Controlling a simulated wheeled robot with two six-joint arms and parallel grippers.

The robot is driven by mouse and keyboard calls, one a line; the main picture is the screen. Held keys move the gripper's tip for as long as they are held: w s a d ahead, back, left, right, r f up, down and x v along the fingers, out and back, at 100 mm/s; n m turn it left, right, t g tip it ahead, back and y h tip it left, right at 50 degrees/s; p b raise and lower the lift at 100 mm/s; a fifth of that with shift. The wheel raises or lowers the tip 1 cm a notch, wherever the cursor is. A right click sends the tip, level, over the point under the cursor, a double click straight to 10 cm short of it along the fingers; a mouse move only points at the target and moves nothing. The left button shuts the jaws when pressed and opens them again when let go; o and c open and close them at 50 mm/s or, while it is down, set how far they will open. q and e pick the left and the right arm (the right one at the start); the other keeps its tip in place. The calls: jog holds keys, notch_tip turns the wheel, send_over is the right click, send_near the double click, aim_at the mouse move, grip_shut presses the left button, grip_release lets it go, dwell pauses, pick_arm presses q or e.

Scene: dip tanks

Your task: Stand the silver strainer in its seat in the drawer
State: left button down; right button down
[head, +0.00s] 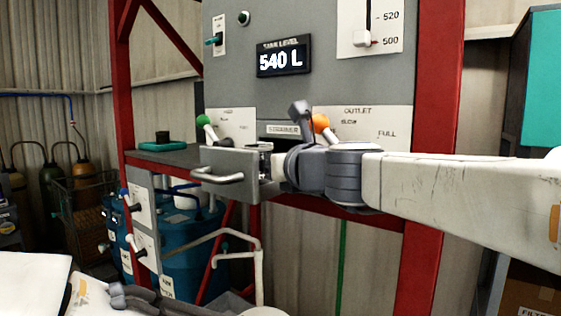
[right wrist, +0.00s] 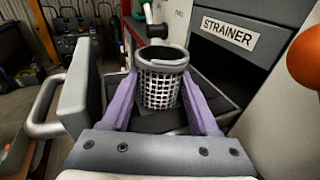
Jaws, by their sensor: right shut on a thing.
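The silver strainer (right wrist: 162,82), a perforated basket with a solid rim, is upright between the two purple fingers of my right gripper (right wrist: 158,100) in the right wrist view. The gripper is shut on it. The strainer is over the pulled-out drawer (right wrist: 74,90), inside its front panel; whether its base touches the drawer floor or the seat is hidden. In the head view the drawer front (head: 222,172) shows, and my right wrist covers most of the drawer's right side. My left gripper (head: 125,296) is low at the bottom left, away from the drawer; its jaw opening is unclear.
The grey tank panel has a STRAINER label (head: 284,129) above the drawer opening. A green-knobbed lever (head: 203,121) and an orange-knobbed lever (head: 320,122) stick out close above. Red frame posts (head: 430,150) flank the panel. A blue drum (head: 180,245) stands below.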

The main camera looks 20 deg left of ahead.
jog(key=shift+f+b, duration=0.35)
jog(key=shift+c, duration=0.3)
grip_release()
jog(key=shift+s, duration=0.1)
